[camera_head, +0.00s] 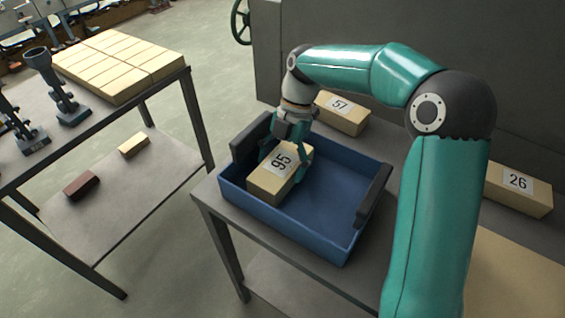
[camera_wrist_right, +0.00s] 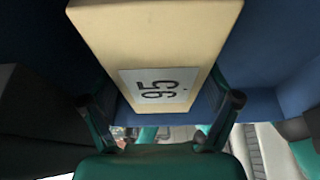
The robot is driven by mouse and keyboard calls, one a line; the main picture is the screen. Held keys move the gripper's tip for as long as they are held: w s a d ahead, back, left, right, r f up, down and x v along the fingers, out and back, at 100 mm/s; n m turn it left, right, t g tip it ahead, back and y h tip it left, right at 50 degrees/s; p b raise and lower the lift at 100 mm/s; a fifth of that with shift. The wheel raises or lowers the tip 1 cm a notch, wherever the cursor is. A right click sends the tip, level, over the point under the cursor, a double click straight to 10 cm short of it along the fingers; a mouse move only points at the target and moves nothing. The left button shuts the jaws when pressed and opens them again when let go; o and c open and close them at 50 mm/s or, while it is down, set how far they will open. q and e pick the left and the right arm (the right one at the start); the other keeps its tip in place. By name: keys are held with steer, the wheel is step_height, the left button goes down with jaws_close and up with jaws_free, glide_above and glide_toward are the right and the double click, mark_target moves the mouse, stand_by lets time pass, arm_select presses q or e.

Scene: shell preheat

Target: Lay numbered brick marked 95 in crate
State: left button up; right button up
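The tan brick marked 95 (camera_head: 268,184) is inside the left part of the blue crate (camera_head: 300,230), tilted in the head view. My right gripper (camera_head: 284,152) reaches down from above with its fingers on either side of the brick. In the right wrist view the brick (camera_wrist_right: 155,45) lies between the two fingers of the right gripper (camera_wrist_right: 165,110), its 95 label facing the camera. The fingers look closed against its sides. Whether the brick's underside touches the crate floor is hidden. My left gripper is not in view.
Brick 57 (camera_head: 342,113) lies behind the crate and brick 26 (camera_head: 518,190) lies to the right. The crate has dark raised end handles (camera_head: 373,194). A left table (camera_head: 100,120) holds stacked tan bricks (camera_head: 120,62). The crate's right part is empty.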

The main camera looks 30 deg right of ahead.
steer(key=p+v, duration=0.1)
steer(key=v, duration=1)
steer(key=shift+d+r, duration=0.25)
steer(key=shift+r, duration=0.3)
